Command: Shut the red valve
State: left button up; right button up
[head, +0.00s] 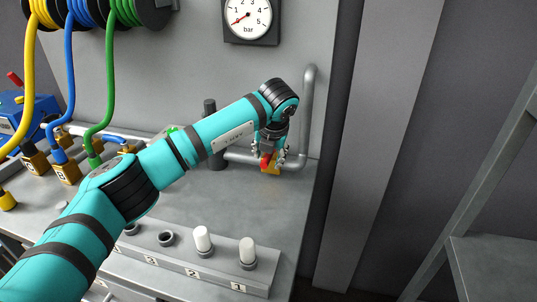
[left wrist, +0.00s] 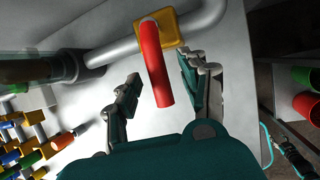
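The red valve handle (head: 265,160) sits on a yellow valve body (head: 271,169) on the grey pipe at the back right of the bench. In the left wrist view the red handle (left wrist: 158,70) is a rounded lever pointing down from the yellow body (left wrist: 172,30). My left gripper (head: 270,152) is at the valve. In the left wrist view its fingers are apart, one on each side of the handle, with visible gaps.
The grey pipe (head: 309,115) rises right of the valve. A dark post (head: 212,140) stands left of it. A numbered rack (head: 219,270) with white-topped pegs is at the bench's front. Hoses and a pressure gauge (head: 249,18) are behind. Bare bench lies before the valve.

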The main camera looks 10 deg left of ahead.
pick_arm(q)
jog(key=shift+s+r, duration=0.1)
jog(key=shift+r, duration=0.05)
jog(key=v, duration=1.1)
jog(key=shift+r, duration=0.35)
jog(key=shift+s, duration=0.1)
